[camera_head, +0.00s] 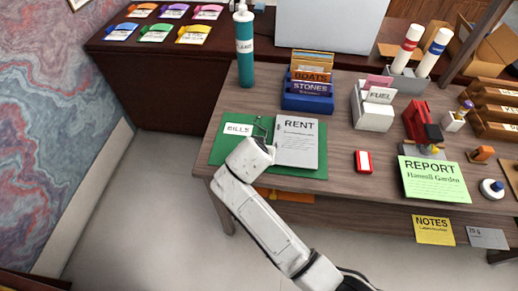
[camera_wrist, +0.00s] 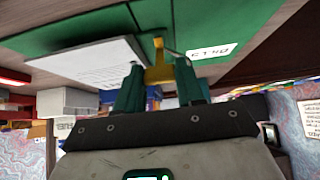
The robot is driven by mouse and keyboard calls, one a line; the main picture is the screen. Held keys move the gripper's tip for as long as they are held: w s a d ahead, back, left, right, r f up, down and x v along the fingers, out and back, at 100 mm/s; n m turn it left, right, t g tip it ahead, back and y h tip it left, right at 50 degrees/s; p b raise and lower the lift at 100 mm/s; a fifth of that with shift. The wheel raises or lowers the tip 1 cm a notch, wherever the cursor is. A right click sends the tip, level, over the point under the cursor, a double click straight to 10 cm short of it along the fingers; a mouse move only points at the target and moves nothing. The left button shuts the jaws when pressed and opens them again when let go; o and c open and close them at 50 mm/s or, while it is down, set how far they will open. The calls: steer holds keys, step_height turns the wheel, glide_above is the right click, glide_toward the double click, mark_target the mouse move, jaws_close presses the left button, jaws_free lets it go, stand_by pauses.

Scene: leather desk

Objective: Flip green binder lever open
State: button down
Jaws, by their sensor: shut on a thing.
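The green binder (camera_head: 312,168) lies open and flat on the desk's left front part. It bears a white BILLS label (camera_head: 239,129) and a stack of RENT sheets (camera_head: 296,143). It also shows in the wrist view (camera_wrist: 85,32), with the label to the right and the sheets to the left. The yellow binder lever (camera_wrist: 158,66) rises between my fingers in the wrist view. My gripper (camera_wrist: 158,76) is shut on this lever, with one teal finger on each side. In the head view, my white arm hides the fingers and most of the lever.
A teal bottle (camera_head: 245,60) and a blue card box (camera_head: 306,102) stand behind the binder. The wooden desk (camera_head: 340,140) has bare room right of the binder.

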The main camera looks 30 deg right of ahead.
stand_by(0.3)
steer(key=c, duration=0.7)
jaws_free()
steer(key=v, duration=1)
steer(key=shift+s+a+r, duration=0.1)
steer(key=shift+r, duration=0.25)
steer(key=shift+f, duration=0.1)
